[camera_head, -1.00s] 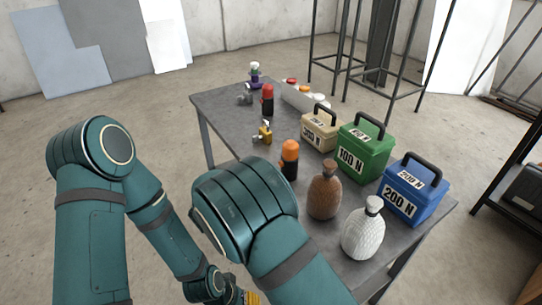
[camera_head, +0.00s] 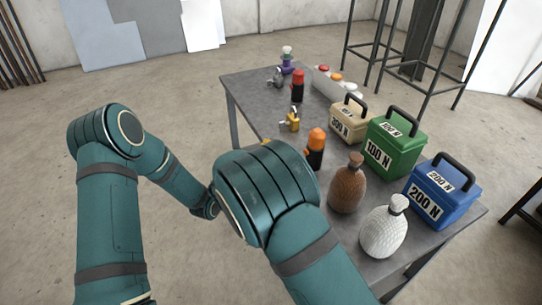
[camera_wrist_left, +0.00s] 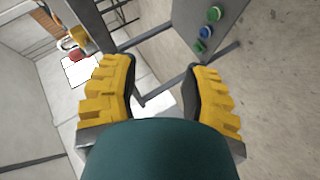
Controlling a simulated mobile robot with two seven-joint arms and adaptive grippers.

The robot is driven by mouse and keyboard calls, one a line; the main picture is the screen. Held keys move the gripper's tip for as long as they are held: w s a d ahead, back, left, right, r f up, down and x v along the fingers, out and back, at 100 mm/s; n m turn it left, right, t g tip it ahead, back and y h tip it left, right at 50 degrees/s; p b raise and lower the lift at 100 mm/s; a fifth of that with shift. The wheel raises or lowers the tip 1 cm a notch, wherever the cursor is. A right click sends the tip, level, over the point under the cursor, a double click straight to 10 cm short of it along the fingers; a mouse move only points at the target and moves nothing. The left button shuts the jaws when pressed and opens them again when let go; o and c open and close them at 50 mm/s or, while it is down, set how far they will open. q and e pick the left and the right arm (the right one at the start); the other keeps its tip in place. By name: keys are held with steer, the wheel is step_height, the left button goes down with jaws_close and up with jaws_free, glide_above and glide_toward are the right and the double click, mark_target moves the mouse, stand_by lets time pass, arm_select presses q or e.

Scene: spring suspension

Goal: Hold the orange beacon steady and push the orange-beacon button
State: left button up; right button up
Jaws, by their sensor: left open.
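The orange beacon (camera_head: 316,147), an orange cap on a dark body, stands upright on the grey table (camera_head: 240,90). The white button box (camera_head: 322,84) is behind it near the far edge, with red, orange (camera_head: 337,77) and pale buttons on top. My left gripper (camera_wrist_left: 160,68) is open in the left wrist view, with nothing between its yellow fingers. In the head view it is mostly or wholly hidden behind my arm; a small yellow part shows above my right elbow, but I cannot tell whose it is. My right gripper is not identifiable.
A red-topped beacon (camera_head: 297,85), a yellow padlock-like item (camera_head: 290,121), brown (camera_head: 347,185) and white (camera_head: 384,228) bottles, and beige (camera_head: 350,120), green (camera_head: 393,145) and blue (camera_head: 440,193) weights crowd the table. The left wrist view shows a grey panel (camera_wrist_left: 212,30) with green and blue buttons.

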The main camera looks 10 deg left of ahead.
mark_target(312, 136)
arm_select(q)
steer(key=w+d+r+m+g+h, duration=0.4)
steer(key=d+r+g+h, duration=0.2)
steer(key=h, duration=0.7)
step_height(312, 136, up, 5)
steer(key=shift+w+d+f+g+h, duration=0.15)
steer(key=shift+w+d+g+h, duration=0.2)
steer(key=shift+d, duration=0.75)
arm_select(e)
steer(key=x, duration=1.3)
steer(key=shift+w+d, duration=0.25)
steer(key=shift+w, duration=0.1)
steer(key=c, duration=1.4)
arm_select(q)
jaws_close()
